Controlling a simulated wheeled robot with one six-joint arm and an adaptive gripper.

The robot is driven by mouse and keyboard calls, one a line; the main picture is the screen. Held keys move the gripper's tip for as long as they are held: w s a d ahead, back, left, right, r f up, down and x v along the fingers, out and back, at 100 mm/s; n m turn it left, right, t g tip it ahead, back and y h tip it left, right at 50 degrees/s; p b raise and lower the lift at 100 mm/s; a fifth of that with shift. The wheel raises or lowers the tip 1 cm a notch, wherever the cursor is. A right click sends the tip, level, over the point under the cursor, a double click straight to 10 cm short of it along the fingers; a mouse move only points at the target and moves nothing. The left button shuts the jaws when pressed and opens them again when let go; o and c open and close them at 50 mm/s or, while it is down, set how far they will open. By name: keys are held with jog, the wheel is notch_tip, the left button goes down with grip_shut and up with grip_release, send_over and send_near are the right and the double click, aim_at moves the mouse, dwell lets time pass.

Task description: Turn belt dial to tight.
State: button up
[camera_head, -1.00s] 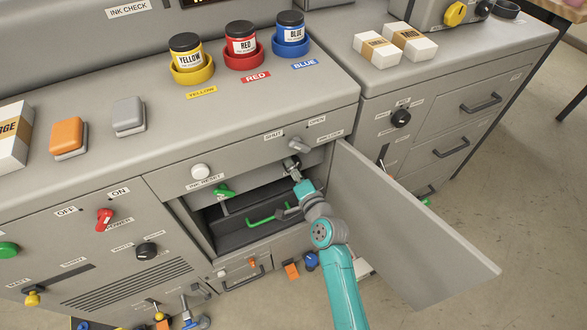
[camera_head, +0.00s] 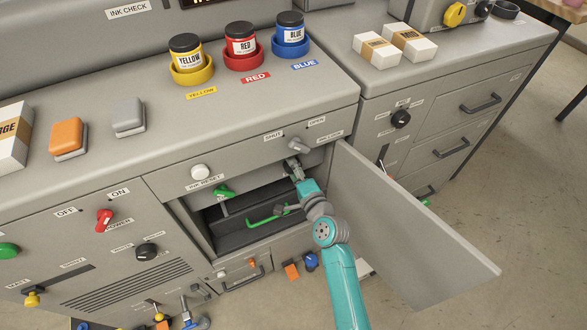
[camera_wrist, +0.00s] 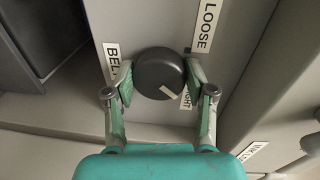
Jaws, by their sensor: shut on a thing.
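The belt dial (camera_wrist: 159,72) is a round dark knob with a short pale mark pointing to the lower right, toward the partly covered TIGHT label (camera_wrist: 186,99). The BELT label (camera_wrist: 113,62) is on its left and the LOOSE label (camera_wrist: 207,26) on its upper right. My gripper (camera_wrist: 160,78) is shut on the dial, with one green finger pad on each side. In the head view, my gripper (camera_head: 294,168) reaches into the upper right of the open cabinet; the dial is hidden there.
The cabinet door (camera_head: 405,225) stands open to the right of my arm. A green handle (camera_head: 265,215) and a green knob (camera_head: 222,191) are inside the cabinet. The shut/open knob (camera_head: 298,144) is just above my gripper. Floor is clear beyond the door.

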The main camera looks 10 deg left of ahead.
jog(key=o, duration=1.2)
jog(key=shift+c, duration=0.2)
jog(key=v, duration=1.2)
jog(key=shift+d, duration=0.1)
